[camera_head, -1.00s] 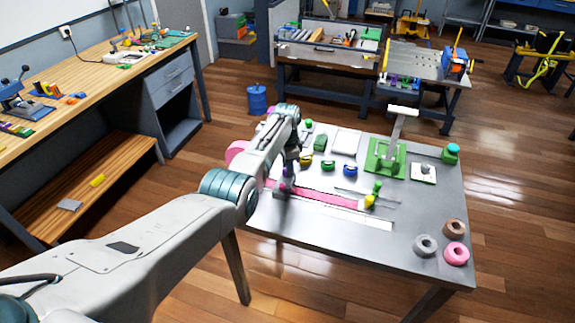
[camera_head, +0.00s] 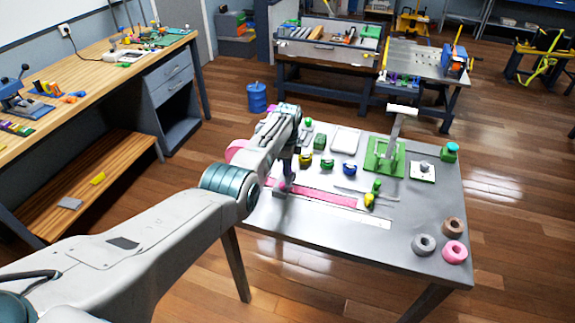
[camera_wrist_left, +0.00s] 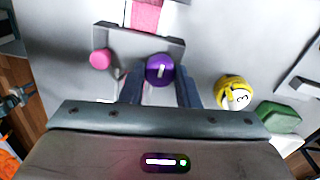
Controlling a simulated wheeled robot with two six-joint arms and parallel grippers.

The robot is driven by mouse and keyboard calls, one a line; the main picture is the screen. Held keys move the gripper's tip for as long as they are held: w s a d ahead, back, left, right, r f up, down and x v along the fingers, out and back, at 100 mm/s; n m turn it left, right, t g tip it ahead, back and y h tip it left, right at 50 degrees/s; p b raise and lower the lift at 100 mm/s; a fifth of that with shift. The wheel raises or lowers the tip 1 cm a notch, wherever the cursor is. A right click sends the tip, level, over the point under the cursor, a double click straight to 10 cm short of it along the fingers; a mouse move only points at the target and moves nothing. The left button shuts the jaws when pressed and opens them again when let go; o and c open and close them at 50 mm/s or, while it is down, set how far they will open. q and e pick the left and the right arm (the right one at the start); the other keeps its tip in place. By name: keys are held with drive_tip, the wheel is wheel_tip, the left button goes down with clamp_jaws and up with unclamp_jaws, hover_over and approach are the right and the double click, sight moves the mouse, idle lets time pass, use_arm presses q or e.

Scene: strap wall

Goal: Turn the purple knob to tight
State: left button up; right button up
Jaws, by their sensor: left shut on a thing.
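The purple knob (camera_wrist_left: 160,69) shows in the left wrist view, round, with a short white mark on its face. It sits at the edge of a grey bracket (camera_wrist_left: 120,42) through which a pink strap (camera_wrist_left: 147,14) runs. My left gripper (camera_wrist_left: 160,80) has its two dark fingers on either side of the knob and is shut on it. In the head view my left gripper (camera_head: 284,188) is over the left part of the table, at the pink strap (camera_head: 325,199); the knob is hidden there. My right gripper is not in view.
A pink round knob (camera_wrist_left: 100,59) is left of the purple one. A yellow numbered knob (camera_wrist_left: 234,93) and a green block (camera_wrist_left: 279,117) are to the right. A green-based stand (camera_head: 386,155) and several rings (camera_head: 455,251) are on the table's right. The front middle is clear.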

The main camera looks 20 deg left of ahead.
use_arm(q)
drive_tip(key=shift+w+r, duration=0.1)
drive_tip(key=shift+r, duration=0.05)
drive_tip(key=o, duration=1)
drive_tip(key=shift+c, duration=0.2)
drive_tip(key=shift+r, duration=0.4)
wheel_tip(320, 180, up, 10)
drive_tip(key=b, duration=0.2)
drive_tip(key=shift+w, duration=0.15)
drive_tip(key=shift+f, duration=0.1)
